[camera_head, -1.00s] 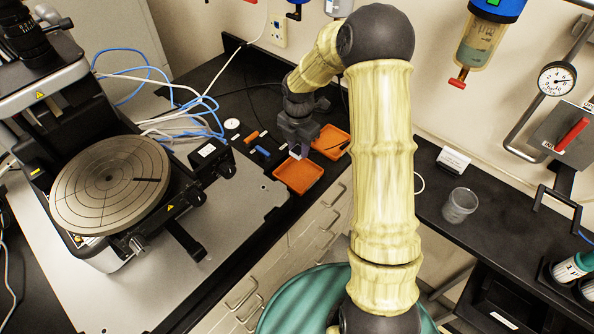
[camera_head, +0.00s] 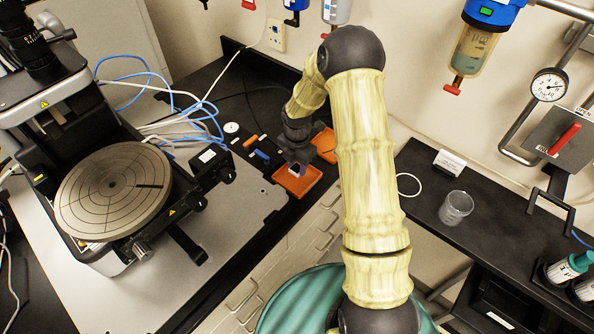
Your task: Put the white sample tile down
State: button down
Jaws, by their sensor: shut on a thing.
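My gripper (camera_head: 297,163) points down over the front orange tray and is shut on the white sample tile (camera_head: 294,170). The tile shows as a small pale patch below the fingers, within the outline of the front orange tray (camera_head: 306,188). I cannot tell whether the tile touches the tray floor. My wrist hides part of the tray's back edge.
A second orange tray (camera_head: 325,136) lies just behind, partly hidden by my wrist. Small orange (camera_head: 250,141) and blue (camera_head: 262,155) pieces lie to the left. The profiler's round stage (camera_head: 112,185) and a black box (camera_head: 210,158) stand further left. A clear cup (camera_head: 456,208) stands right.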

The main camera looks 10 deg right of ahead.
aim_at(297, 168)
jog(key=shift+f+p, duration=0.45)
jog(key=shift+f, duration=1.25)
jog(key=shift+f, duration=0.2)
jog(key=c, duration=1)
grip_release()
jog(key=shift+r, duration=0.1)
notch_tip(297, 168, up, 12)
jog(key=b, duration=0.3)
jog(key=shift+r, duration=0.15)
jog(key=shift+s, duration=0.1)
